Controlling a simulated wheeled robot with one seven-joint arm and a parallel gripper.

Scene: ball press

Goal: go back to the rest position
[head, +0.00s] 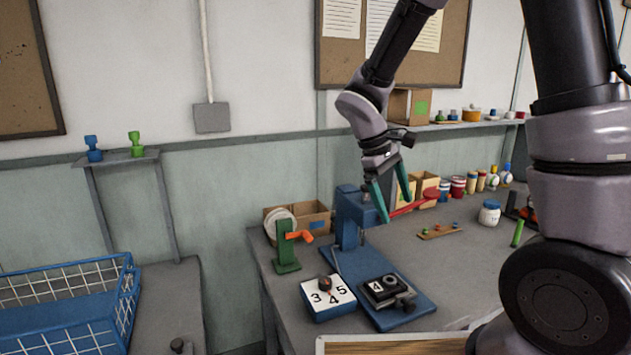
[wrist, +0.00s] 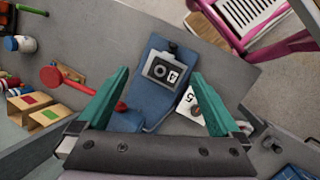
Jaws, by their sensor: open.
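My gripper (head: 392,195) has teal fingers spread apart with nothing between them. It hangs in the air over the blue press (head: 352,215), near the red lever (head: 415,203). In the wrist view the open fingers (wrist: 160,92) frame the blue press base (wrist: 140,115). The red lever knob (wrist: 52,77) lies left of the fingers there.
A white-topped blue box with numbers (head: 318,308) bears a small dark red ball (head: 325,283). A green stand (head: 284,250), cardboard boxes (head: 315,213) and a white jar (head: 489,213) stand on the grey table. A blue wire basket (head: 125,300) is at left. The table's middle right is mostly clear.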

